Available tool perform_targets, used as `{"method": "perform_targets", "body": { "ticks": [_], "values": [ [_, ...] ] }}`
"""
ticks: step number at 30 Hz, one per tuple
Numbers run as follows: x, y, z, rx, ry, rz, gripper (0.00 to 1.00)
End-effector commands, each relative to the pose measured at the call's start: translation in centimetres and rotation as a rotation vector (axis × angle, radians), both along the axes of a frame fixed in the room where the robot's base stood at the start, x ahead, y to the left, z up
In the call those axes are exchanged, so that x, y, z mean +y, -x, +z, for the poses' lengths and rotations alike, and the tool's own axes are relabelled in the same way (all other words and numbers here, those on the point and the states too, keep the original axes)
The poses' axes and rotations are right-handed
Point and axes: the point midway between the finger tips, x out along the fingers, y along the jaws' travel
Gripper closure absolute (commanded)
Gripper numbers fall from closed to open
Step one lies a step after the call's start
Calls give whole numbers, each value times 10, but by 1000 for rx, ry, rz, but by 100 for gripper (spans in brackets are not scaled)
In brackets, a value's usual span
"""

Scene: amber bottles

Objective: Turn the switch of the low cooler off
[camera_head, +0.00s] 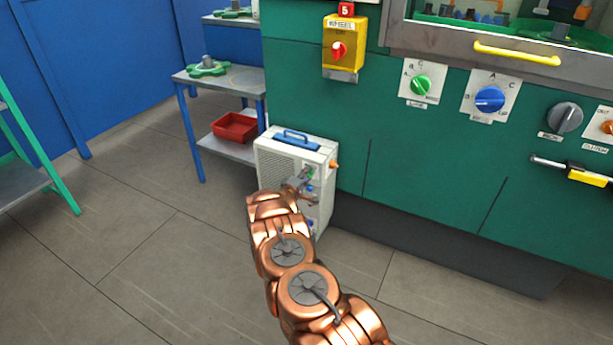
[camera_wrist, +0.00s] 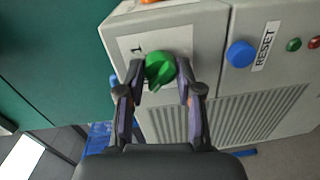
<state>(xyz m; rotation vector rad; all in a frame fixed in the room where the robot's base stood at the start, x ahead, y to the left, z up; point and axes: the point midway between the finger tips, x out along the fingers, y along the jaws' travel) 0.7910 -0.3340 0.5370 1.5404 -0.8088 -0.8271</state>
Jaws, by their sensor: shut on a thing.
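The low cooler (camera_head: 277,165) is a pale box with a blue top handle, standing on the floor against the green cabinet. Its green switch (camera_wrist: 160,68) is a round knob with a raised grip on a pale plate marked "1"; the rest of the plate's marking is hidden. The switch also shows, small and partly covered, in the head view (camera_head: 310,172). My gripper (camera_wrist: 160,74) is shut on the switch, one finger on each side of the knob. In the head view my gripper (camera_head: 302,184) is at the cooler's control face.
Beside the switch are a blue button (camera_wrist: 240,54) labelled RESET and small green and red lamps. Above the cooler, the green cabinet carries a yellow switch box (camera_head: 343,45) and several knobs. A shelf with a red tray (camera_head: 235,127) stands left. Open floor lies at front left.

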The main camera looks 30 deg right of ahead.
Motion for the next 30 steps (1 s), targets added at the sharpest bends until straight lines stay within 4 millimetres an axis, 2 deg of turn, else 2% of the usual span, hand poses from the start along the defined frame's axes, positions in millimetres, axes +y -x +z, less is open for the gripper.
{"method": "perform_targets", "body": {
  "ticks": [11, 12, 18, 30],
  "values": [
    [1, -1, 1, 1, 3, 2, 100],
    [1, -1, 1, 2, 2, 2, 61],
    [0, -1, 1, 1, 2, 1, 40],
    [3, 1, 1, 2, 1, 1, 39]
  ]
}}
